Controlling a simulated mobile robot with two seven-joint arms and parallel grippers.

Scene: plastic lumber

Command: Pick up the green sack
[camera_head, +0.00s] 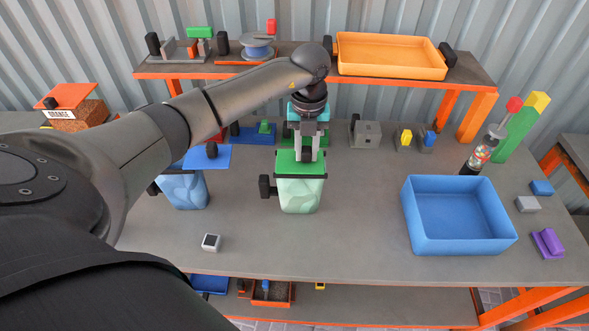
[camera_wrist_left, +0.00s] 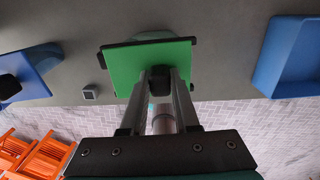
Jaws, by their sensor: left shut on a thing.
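The green sack (camera_head: 301,194) is a pale green, faceted bag with a flat bright green top and a black block on its left side. It is upright at the middle of the grey table; I cannot tell whether its base touches the surface. My left gripper (camera_head: 306,158) points down from above and is shut on the black grip at the middle of the green top. In the left wrist view the gripper (camera_wrist_left: 160,82) has its fingers closed around that grip, over the green top of the sack (camera_wrist_left: 130,67). The right gripper is not in view.
A blue sack (camera_head: 184,190) stands left of the green one, partly behind my arm. A blue bin (camera_head: 459,247) is on the right. A small white-and-black device (camera_head: 211,242) lies in front. An orange tray (camera_head: 390,68) sits on the rear shelf. The front middle of the table is clear.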

